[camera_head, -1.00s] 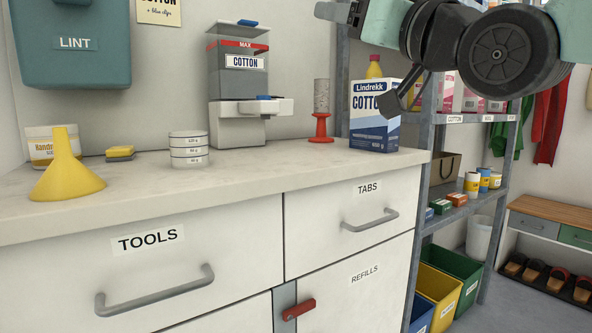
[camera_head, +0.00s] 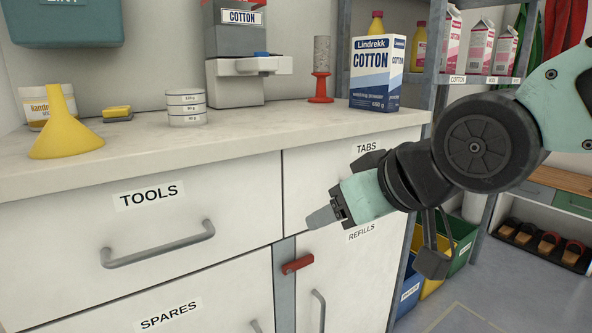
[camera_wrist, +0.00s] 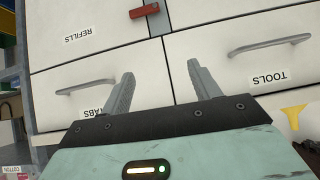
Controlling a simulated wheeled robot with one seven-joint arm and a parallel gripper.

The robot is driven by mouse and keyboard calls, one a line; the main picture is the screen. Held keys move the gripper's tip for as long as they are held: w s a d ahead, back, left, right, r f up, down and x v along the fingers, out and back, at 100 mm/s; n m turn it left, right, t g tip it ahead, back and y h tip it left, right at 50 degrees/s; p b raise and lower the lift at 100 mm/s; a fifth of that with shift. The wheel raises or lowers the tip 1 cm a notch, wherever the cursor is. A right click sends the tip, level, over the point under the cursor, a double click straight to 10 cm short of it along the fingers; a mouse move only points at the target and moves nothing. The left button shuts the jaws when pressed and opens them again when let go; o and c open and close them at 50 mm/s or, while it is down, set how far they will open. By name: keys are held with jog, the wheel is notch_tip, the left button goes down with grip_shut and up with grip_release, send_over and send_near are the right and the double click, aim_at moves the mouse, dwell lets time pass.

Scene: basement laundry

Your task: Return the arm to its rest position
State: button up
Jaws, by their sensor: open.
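My gripper (camera_head: 322,216) is in front of the white cabinet, before the TABS drawer and REFILLS door, and points to the left. In the wrist view my gripper (camera_wrist: 158,88) shows two grey fingers spread apart with nothing between them. My arm comes in from the right of the head view, bent and lowered below the counter top. The TABS drawer handle is hidden behind the arm in the head view, but the TABS drawer (camera_wrist: 75,110) shows in the wrist view.
The counter (camera_head: 260,143) holds a yellow funnel (camera_head: 65,130), stacked white tubs (camera_head: 186,107), a cotton dispenser (camera_head: 236,85), a red stand (camera_head: 320,88) and a Lindrekk box (camera_head: 375,75). A red latch (camera_head: 297,264) sticks out between the lower fronts. Shelving (camera_head: 430,70) and bins stand behind my arm.

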jog(key=s+d+f+n+g+h+p, duration=0.1)
jog(key=s+d+f+g+h, duration=0.25)
jog(key=s+f, duration=0.45)
jog(key=s+d+f+g+h, duration=0.2)
jog(key=s+d+f+g, duration=0.3)
jog(key=s, duration=0.4)
notch_tip(320, 180, up, 36)
jog(key=p, duration=3.6)
jog(key=shift+w+a+f, duration=0.15)
jog(key=shift+a, duration=0.2)
